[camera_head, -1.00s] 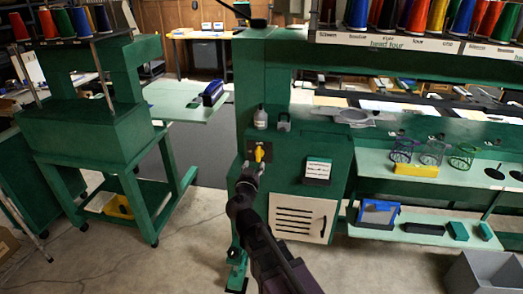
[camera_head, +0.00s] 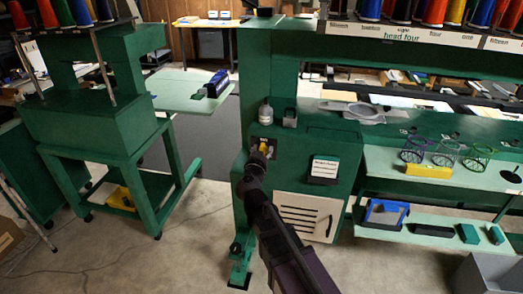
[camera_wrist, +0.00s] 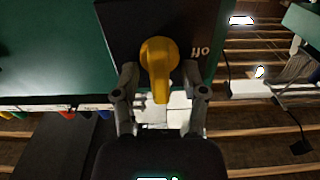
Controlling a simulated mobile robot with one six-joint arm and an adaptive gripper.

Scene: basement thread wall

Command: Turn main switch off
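The main switch is a yellow rotary knob (camera_head: 266,146) on a dark plate on the front of the green machine (camera_head: 262,75). In the wrist view the yellow knob (camera_wrist: 159,62) is close, its narrow handle pointing down the picture toward my gripper. A dark switch plate (camera_wrist: 135,25) lies behind it, with an "OFF" label (camera_wrist: 199,50) to the right of the knob, turned in the picture. My gripper (camera_wrist: 161,88) is open, one finger on each side of the handle, with gaps visible. In the head view my gripper (camera_head: 258,160) partly hides the knob.
A vented white panel (camera_head: 305,216) and a label card (camera_head: 325,169) are right of my arm. A second green machine (camera_head: 95,125) stands left. The floor between is clear.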

